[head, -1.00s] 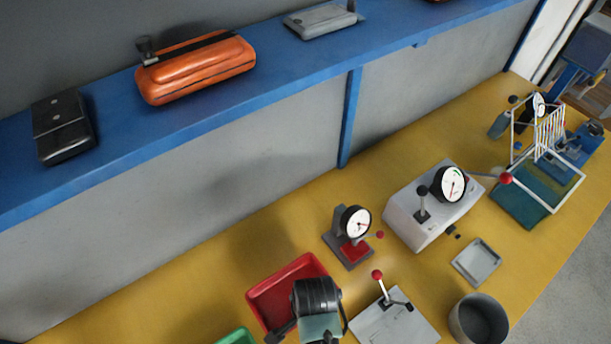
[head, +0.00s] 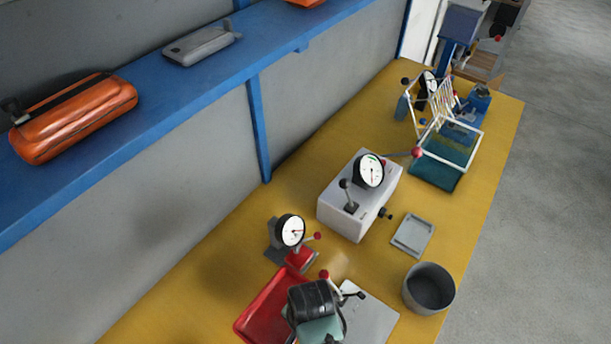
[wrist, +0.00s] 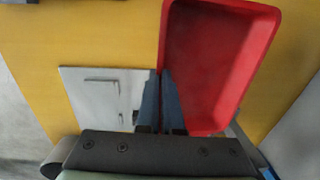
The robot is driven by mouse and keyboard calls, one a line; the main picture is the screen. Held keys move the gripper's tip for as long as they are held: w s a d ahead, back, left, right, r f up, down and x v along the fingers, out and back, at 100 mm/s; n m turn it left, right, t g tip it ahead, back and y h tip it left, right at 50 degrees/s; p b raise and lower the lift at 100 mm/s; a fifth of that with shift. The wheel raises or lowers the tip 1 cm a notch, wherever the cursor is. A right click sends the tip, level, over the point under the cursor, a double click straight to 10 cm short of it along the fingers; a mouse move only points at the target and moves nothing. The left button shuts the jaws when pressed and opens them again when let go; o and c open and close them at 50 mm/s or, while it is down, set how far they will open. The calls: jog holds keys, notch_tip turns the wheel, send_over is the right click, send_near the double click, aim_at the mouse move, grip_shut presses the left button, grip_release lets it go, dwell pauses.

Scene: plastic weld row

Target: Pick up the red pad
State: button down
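The red pad (head: 301,261) is a small red square on the base of a small dial gauge stand (head: 275,254), in the head view. It lies just beyond my gripper and the red tray, and I do not make it out in the wrist view. My gripper shows in the head view (head: 316,328) at the lower middle, its fingertips hidden there. In the wrist view its two fingers (wrist: 161,76) are close together with nothing seen between them, above the edge between the red tray and a grey plate.
The red tray (head: 247,322) also shows in the wrist view (wrist: 267,18). The grey lever plate (head: 375,322), a grey cup (head: 430,288), a grey dish (head: 413,235) and a white gauge box (head: 346,220) stand to the right. The blue shelf (head: 190,95) runs along the wall.

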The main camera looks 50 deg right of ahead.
jog(key=shift+f, duration=2.15)
jog(key=c, duration=1.5)
grip_release()
jog(key=shift+s+f, duration=0.1)
jog(key=shift+f, duration=0.05)
jog(key=o, duration=0.4)
